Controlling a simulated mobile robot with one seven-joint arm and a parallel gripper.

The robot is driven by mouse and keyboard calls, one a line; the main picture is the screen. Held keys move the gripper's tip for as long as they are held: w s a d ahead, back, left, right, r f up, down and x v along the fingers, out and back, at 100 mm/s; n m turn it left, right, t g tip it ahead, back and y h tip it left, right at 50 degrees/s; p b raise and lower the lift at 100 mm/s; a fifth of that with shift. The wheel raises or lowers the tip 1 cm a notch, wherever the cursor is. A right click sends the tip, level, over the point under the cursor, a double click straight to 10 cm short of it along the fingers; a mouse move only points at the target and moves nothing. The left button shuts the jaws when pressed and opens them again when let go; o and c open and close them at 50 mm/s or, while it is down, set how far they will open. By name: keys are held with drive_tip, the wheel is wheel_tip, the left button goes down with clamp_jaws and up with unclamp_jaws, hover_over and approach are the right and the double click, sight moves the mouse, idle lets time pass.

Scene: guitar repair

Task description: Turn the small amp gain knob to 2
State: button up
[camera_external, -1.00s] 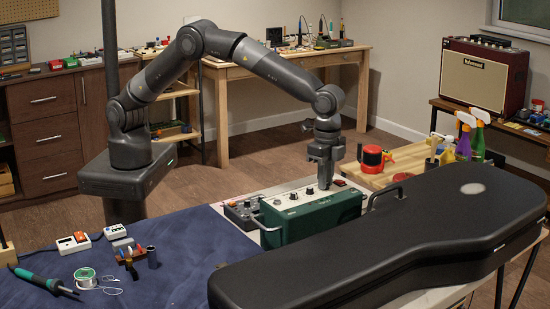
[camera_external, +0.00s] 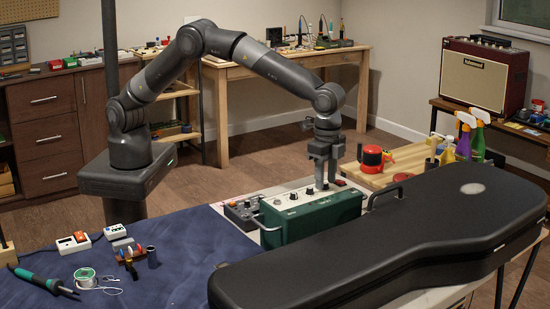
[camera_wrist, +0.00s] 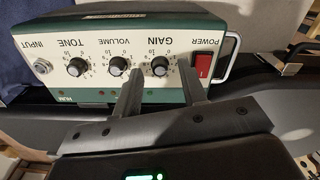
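The small amp is a green box with a cream control panel (camera_external: 285,200); it also shows in the wrist view (camera_wrist: 110,45), with its lettering upside down. Its black gain knob (camera_wrist: 160,66) has a number scale around it. The setting is too small to read surely. My gripper (camera_wrist: 159,70) is open, with one fingertip on each side of the gain knob and gaps visible between. Whether the tips reach down around the knob is unclear. In the external view my gripper (camera_external: 324,186) points down at the panel's right part.
The volume knob (camera_wrist: 118,66) is close beside one finger, and the red power switch (camera_wrist: 203,66) beside the other. The tone knob (camera_wrist: 77,67) is farther along. A black guitar case (camera_external: 390,235) lies in front of the amp; a dark pedal (camera_external: 243,212) stands to its left.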

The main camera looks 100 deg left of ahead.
sight(326, 183)
wheel_tip(326, 183, up, 10)
drive_tip(key=shift+r, duration=0.2)
idle(0.5)
